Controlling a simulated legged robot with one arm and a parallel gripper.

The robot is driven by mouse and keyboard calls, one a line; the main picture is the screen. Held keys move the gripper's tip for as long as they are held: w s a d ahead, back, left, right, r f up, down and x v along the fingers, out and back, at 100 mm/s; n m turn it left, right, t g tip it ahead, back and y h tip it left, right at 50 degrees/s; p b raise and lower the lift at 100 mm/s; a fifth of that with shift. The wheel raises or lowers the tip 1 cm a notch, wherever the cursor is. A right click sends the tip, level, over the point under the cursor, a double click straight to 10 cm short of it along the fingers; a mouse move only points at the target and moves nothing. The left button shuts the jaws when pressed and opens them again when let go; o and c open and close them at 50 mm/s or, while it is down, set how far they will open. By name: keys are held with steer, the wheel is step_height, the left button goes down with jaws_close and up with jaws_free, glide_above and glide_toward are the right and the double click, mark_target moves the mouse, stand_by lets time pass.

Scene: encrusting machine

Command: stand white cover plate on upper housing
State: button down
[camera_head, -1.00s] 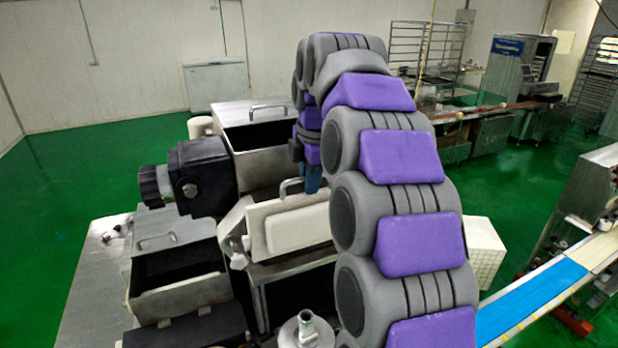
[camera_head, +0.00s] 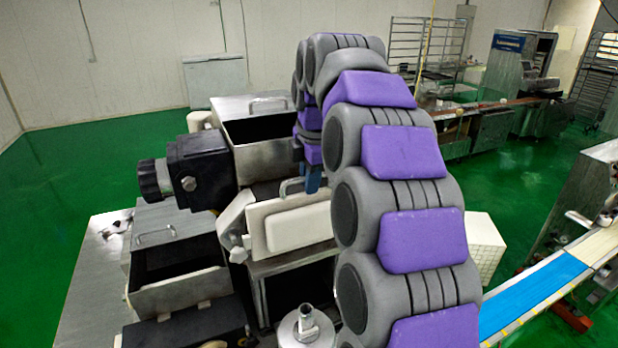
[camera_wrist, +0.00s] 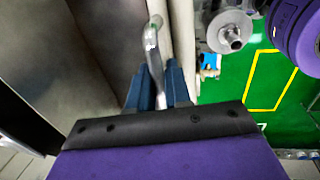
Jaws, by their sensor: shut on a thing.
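The white cover plate (camera_head: 297,228) stands upright, with a raised panel on its face and a metal bar handle (camera_head: 290,184) at its top. Its lower edge is at the top of the metal upper housing (camera_head: 275,266); I cannot tell whether it rests there. My gripper (camera_head: 313,181), with blue fingers, is at the handle, partly hidden by my arm. In the wrist view my gripper (camera_wrist: 160,86) is shut on the handle (camera_wrist: 152,45), with the plate (camera_wrist: 184,40) edge-on beside it.
An open hopper (camera_head: 262,128) stands behind the plate. A black motor (camera_head: 200,172) is at left, above an open metal bin (camera_head: 180,288). A metal spout (camera_head: 306,322) stands in front. A blue conveyor (camera_head: 540,295) runs at right, with green floor between.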

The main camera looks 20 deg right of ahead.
steer(key=shift+f+b, duration=0.55)
steer(key=shift+f, duration=0.6)
steer(key=c, duration=1.3)
jaws_free()
steer(key=shift+s, duration=0.1)
steer(key=o, duration=0.5)
